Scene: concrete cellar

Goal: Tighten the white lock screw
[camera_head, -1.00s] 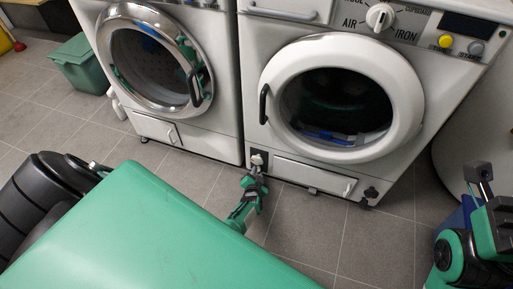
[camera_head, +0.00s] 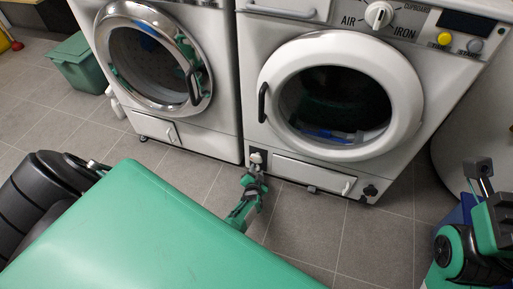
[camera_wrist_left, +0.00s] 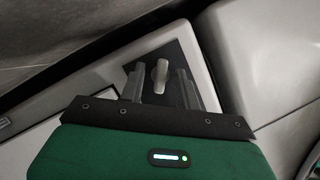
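The white lock screw (camera_head: 256,158) is at the lower left corner of the right-hand machine's front, on a small dark plate. In the left wrist view the white lock screw (camera_wrist_left: 161,75) is a pale upright tab on a dark plate (camera_wrist_left: 178,51). My left gripper (camera_head: 255,171) is just below the screw in the head view. In the left wrist view the left gripper (camera_wrist_left: 161,86) is open, one finger on each side of the screw, with gaps visible. My right gripper (camera_head: 481,178) is at the right edge, away from the screw; its opening is unclear.
The right-hand machine (camera_head: 415,150) has a round white door (camera_head: 410,95) and a low flap (camera_head: 308,174) beside the screw. A dark knob (camera_head: 370,190) sits at its lower right. A second machine (camera_head: 225,60) stands left. A green bin (camera_head: 80,68) is at far left. Tiled floor lies clear in front.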

